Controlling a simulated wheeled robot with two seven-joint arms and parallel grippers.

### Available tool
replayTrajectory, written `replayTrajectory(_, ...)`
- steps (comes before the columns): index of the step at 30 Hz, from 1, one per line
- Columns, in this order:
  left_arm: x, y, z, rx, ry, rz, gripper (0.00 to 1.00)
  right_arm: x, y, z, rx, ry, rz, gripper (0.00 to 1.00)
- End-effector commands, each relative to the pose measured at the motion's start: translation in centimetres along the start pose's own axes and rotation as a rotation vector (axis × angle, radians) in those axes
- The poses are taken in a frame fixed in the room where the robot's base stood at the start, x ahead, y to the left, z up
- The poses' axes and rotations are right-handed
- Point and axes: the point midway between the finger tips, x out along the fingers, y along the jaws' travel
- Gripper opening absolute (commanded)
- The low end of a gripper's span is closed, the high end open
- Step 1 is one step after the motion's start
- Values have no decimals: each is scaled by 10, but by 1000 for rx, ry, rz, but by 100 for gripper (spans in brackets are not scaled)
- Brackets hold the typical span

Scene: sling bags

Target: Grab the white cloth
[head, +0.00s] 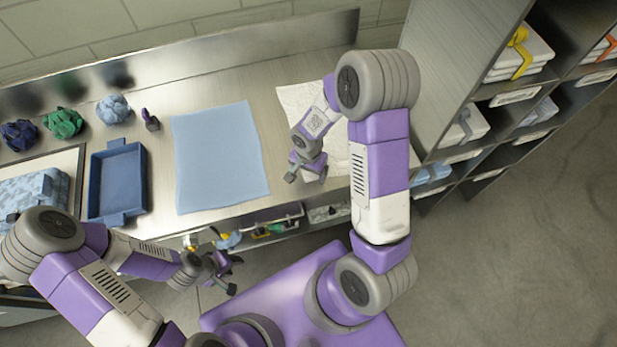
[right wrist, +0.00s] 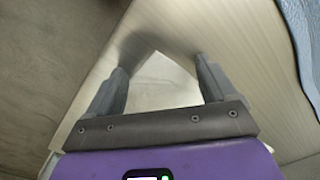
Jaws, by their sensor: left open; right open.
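The white cloth (head: 297,100) lies on the metal counter at the right, in the head view. My right arm hides much of its middle. My right gripper (head: 306,174) is open above the cloth's near part, close to the counter's front edge. In the right wrist view, a pale corner of the white cloth (right wrist: 163,82) shows between the two open fingers, and the fingers do not close on it. My left gripper (head: 226,274) is open and empty in front of the counter, away from the cloth.
A light blue cloth (head: 220,155) lies flat left of the white one. A blue tray (head: 118,207) and crumpled blue and green cloths (head: 63,123) are further left. A shelf unit (head: 438,85) with folded cloths stands right of the counter. Items sit on a shelf below the counter.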

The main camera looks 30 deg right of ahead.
Motion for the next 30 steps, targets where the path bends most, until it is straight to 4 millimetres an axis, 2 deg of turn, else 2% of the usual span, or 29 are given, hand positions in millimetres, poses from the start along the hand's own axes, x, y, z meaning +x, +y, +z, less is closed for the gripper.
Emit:
replayTrajectory(8, 0, 0, 0, 0, 0, 0, 43, 1, 0, 0, 0, -1, 1, 85)
replayTrajectory(30, 0, 0, 0, 0, 0, 0, 43, 1, 0, 0, -1, -1, 0, 28)
